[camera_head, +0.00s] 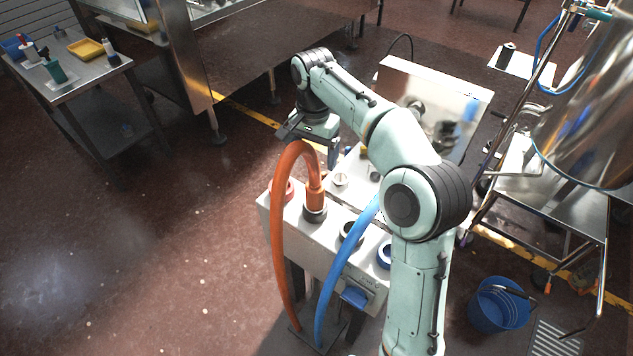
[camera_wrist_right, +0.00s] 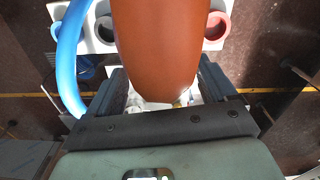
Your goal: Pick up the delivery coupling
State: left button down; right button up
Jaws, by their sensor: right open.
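A thick orange hose (camera_head: 277,230) rises from the floor, arches over and comes down to an orange cuff with a dark and metal end, seemingly the delivery coupling (camera_head: 315,201), upright on the white stand (camera_head: 326,250). My right gripper (camera_head: 311,150) is at the top of the arch, above the coupling. In the right wrist view the orange hose (camera_wrist_right: 162,45) fills the space between the open fingers (camera_wrist_right: 162,92). I cannot tell whether they touch it. The coupling's end is hidden there behind the hose and gripper. My left gripper is not in view.
A blue hose (camera_head: 335,270) runs beside the orange one, partly behind my arm. The stand has red and blue ringed ports (camera_head: 284,190). A steel vessel (camera_head: 590,120) on a trolley and a blue bucket (camera_head: 498,305) are at right. The floor at left is clear.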

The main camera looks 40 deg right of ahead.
aim_at(315, 183)
notch_tip(315, 183, down, 8)
jog(key=shift+r+b, duration=0.25)
jog(key=shift+b, duration=0.65)
jog(key=shift+w+d+f, duration=0.1)
jog(key=shift+w+f, duration=0.05)
jog(key=shift+f, duration=0.35)
notch_tip(315, 183, down, 5)
jog(key=shift+d+r+b, duration=0.1)
jog(key=shift+b, duration=0.2)
jog(key=c, duration=1.3)
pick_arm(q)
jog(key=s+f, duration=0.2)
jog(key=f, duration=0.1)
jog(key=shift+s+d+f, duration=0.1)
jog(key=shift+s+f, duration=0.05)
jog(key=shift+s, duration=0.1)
pick_arm(e)
jog(key=shift+r, duration=0.1)
jog(key=shift+c, duration=1)
jog(key=shift+r, duration=0.1)
